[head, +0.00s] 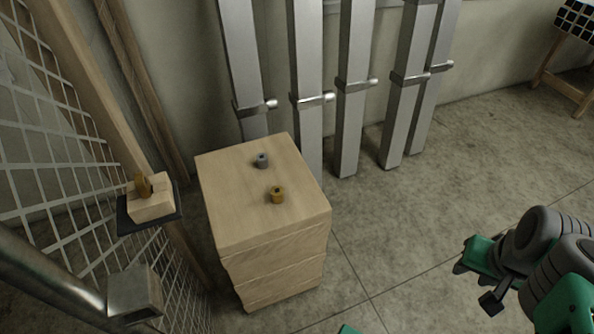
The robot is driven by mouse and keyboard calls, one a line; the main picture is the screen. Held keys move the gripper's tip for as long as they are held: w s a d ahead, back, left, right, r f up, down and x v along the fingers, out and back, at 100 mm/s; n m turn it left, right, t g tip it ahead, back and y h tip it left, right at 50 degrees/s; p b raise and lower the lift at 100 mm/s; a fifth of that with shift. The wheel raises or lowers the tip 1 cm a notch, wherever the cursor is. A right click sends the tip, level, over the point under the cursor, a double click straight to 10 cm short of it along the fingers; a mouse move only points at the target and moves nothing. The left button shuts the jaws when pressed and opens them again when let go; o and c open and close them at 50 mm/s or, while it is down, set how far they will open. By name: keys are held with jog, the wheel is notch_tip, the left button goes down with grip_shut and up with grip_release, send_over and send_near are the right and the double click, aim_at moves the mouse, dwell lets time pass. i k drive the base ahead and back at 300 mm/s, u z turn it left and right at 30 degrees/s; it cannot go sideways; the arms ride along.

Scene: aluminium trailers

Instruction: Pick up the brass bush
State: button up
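The brass bush (277,195) is a short gold-coloured ring with a dark hole in its top. It stands upright on the top of a pale wooden drawer cabinet (235,220), toward the front right. A similar grey bush (262,160) stands behind it and a little to the left, apart from it. My green and grey arm is at the lower right. Dark parts at its end look like my gripper (478,284), over the floor and well to the right of the cabinet. I cannot tell whether it is open or shut. Nothing touches the brass bush.
A small wooden block (151,206) with a brownish piece on it sits on a dark plate left of the cabinet. A wire mesh panel (60,180) stands at the left. Several metal posts (350,100) lean behind. The floor (400,230) right of the cabinet is clear.

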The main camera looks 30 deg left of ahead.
aim_at(277, 192)
jog(key=i, duration=1.45)
jog(key=u, duration=4.95)
jog(key=i, duration=0.5)
